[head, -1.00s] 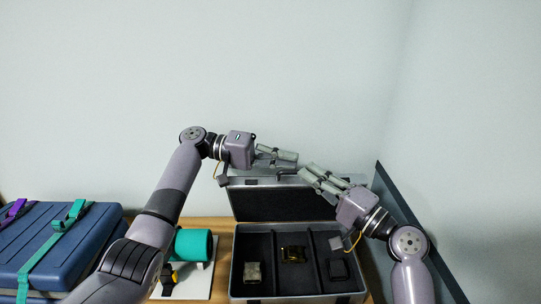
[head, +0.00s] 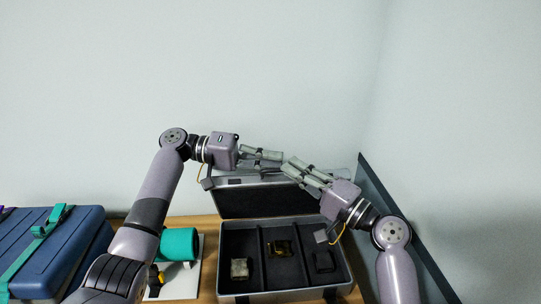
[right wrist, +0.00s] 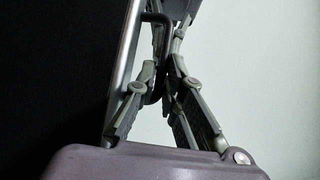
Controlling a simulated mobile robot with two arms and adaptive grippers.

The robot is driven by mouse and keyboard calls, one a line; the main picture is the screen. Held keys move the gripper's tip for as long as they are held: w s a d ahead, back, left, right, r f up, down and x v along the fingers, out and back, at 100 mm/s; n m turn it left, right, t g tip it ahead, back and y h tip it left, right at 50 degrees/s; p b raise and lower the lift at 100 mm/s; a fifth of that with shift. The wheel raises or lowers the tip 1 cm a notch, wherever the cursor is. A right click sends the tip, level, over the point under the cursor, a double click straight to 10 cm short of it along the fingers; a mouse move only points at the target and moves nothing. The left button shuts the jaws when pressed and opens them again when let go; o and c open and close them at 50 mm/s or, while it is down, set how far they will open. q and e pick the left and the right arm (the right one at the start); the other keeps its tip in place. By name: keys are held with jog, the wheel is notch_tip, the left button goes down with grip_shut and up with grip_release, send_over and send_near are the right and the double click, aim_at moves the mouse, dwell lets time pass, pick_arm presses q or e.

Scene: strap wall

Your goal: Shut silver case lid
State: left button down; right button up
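The silver case (head: 235,297) stands open on the wooden table, its dark inside split into three compartments. Its lid (head: 262,202) stands up at the back, dark lining facing me. My left gripper (head: 282,155) is just above the lid's top edge, coming from the left. My right gripper (head: 285,167) is at the same edge from the right, its fingertips near the left ones. In the right wrist view, the right fingers (right wrist: 160,75) are beside the lid's silver edge (right wrist: 125,65) and a dark handle (right wrist: 160,20). Whether either gripper holds anything is unclear.
Small objects lie in the case, among them a pale block (head: 239,268) and a brass-coloured piece (head: 280,248). A teal roll (head: 179,244) on a white board (head: 190,285) and a blue strapped case (head: 75,245) stand left. A dark panel (head: 400,220) borders the right.

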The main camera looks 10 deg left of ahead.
pick_arm(q)
jog(key=shift+s+d+f+g, duration=0.1)
jog(key=shift+s+f+g, duration=0.1)
jog(key=shift+g, duration=0.1)
pick_arm(e)
jog(key=shift+o, duration=0.8)
jog(key=shift+w+r, duration=0.1)
jog(key=shift+w, duration=0.05)
pick_arm(q)
jog(key=shift+r, duration=0.1)
